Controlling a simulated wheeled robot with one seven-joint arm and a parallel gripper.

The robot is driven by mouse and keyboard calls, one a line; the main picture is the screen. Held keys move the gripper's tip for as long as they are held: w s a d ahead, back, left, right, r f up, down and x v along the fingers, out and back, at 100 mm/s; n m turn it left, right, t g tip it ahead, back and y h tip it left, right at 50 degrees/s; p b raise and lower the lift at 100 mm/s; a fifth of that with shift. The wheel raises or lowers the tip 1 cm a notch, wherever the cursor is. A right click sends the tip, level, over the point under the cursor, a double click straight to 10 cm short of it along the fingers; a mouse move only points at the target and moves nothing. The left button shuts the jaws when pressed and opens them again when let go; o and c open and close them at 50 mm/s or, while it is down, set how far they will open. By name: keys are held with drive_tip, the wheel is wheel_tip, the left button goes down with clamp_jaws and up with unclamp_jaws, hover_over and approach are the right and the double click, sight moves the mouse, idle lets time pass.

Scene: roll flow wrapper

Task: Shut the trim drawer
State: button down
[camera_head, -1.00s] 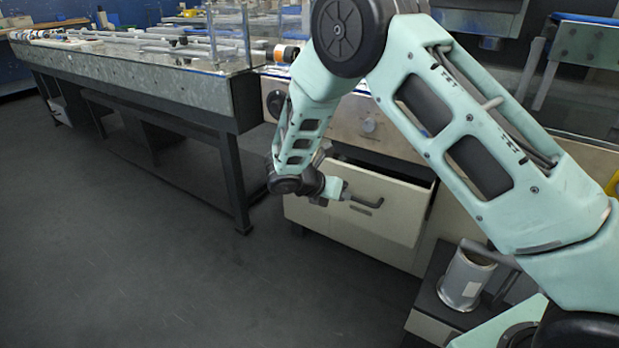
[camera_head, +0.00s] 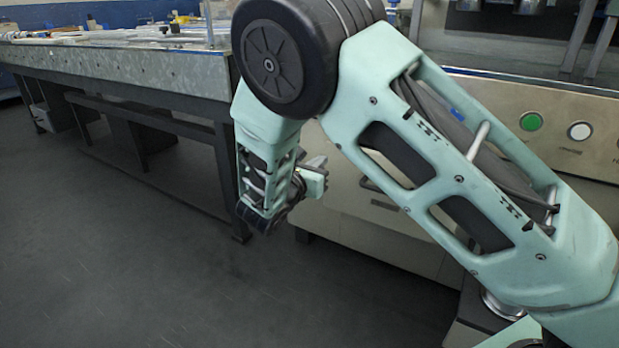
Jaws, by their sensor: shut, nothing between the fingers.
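The trim drawer (camera_head: 343,192) shows as a cream front with a dark bar handle (camera_head: 378,190) on the machine cabinet, in the middle of the head view. My upper arm covers its right part and top edge, so I cannot tell whether it is fully flush with the cabinet. No open inside shows. My gripper (camera_head: 318,172) is shut and empty, left of the handle and in front of the drawer's left end. I cannot tell whether it touches the drawer front.
A long metal bench (camera_head: 120,72) with dark legs runs along the left. The machine panel with a green button (camera_head: 531,121) and a white button (camera_head: 579,131) is at the right. A metal cylinder (camera_head: 497,305) stands low at the lower right, partly hidden. The floor at left is clear.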

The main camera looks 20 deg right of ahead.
sight(338, 147)
drive_tip(key=b+x, duration=0.2)
drive_tip(key=x, duration=0.5)
drive_tip(key=shift+d+b, duration=0.1)
drive_tip(key=shift+b, duration=0.25)
drive_tip(key=p+x, duration=0.2)
drive_tip(key=x, duration=0.8)
drive_tip(key=shift+r, duration=0.2)
